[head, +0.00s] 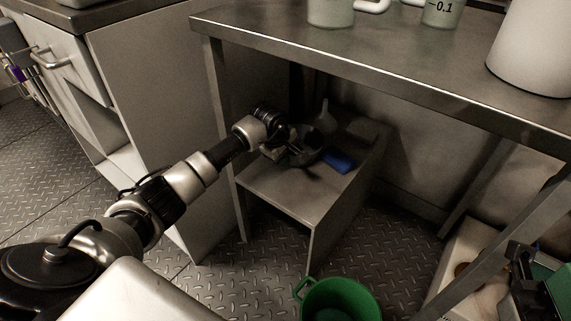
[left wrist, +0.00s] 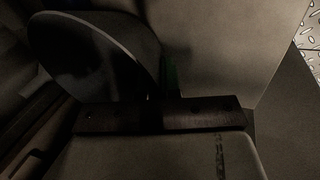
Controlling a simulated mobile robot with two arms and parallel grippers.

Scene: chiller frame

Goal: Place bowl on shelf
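The bowl (head: 312,151) looks dark and sits at the tip of my left gripper (head: 288,148), over the top of a low shelf (head: 285,190) under the steel table. In the left wrist view the bowl (left wrist: 95,45) is a large dark round shape, seen tilted. Its edge runs down to between the dark fingers of the left gripper (left wrist: 155,115), which appear shut on its rim. Shadow hides whether the bowl touches the shelf.
A blue object (head: 340,161) lies right of the bowl, and a pale funnel-like object (head: 325,119) stands behind it. The steel tabletop (head: 370,62) overhangs the shelf. A green bucket (head: 340,301) stands on the floor in front. The shelf's front part is clear.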

